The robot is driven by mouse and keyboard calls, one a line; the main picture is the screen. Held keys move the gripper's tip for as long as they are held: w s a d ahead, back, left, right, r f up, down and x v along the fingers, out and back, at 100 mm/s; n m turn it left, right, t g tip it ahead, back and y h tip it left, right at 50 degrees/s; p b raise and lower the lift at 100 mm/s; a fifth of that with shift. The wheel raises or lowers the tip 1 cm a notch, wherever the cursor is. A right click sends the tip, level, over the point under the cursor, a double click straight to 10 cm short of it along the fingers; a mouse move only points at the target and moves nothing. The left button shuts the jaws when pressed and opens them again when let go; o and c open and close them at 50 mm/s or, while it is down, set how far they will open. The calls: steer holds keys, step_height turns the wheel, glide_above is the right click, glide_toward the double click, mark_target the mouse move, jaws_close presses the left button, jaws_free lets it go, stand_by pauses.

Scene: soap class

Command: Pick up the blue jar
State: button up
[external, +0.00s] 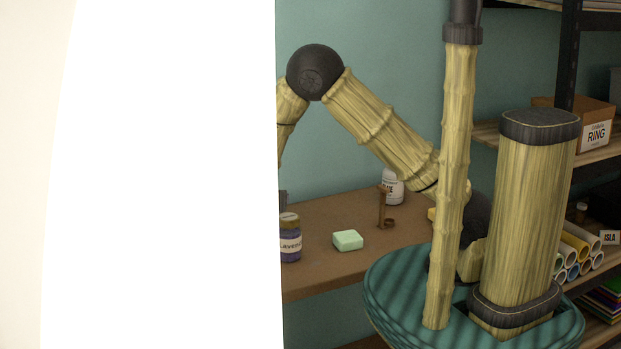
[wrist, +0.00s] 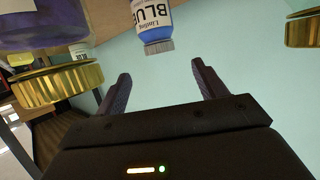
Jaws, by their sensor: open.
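The blue jar (wrist: 157,30) shows in the wrist view at the top centre, with a white label reading "BLUE" and a grey ribbed lid; it appears upside down in this view. My gripper (wrist: 160,82) is open and empty, its two dark fingers apart. The jar is ahead of the fingertips, with a gap between, roughly in line with the space between them. In the external view a white block hides the left side, and I cannot make out the blue jar or my gripper there.
A purple lavender jar (external: 290,240) stands on the wooden table (external: 325,212); a purple jar with a gold lid (wrist: 60,85) is close at left in the wrist view. Another gold lid (wrist: 304,30) is at right. Green soap (external: 348,240) and a white bottle (external: 393,188) are also on the table.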

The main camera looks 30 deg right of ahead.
steer(key=x, duration=0.6)
steer(key=shift+w+d, duration=0.1)
steer(key=shift+w, duration=0.05)
steer(key=x, duration=0.5)
steer(key=shift+f, duration=0.15)
steer(key=c, duration=1.2)
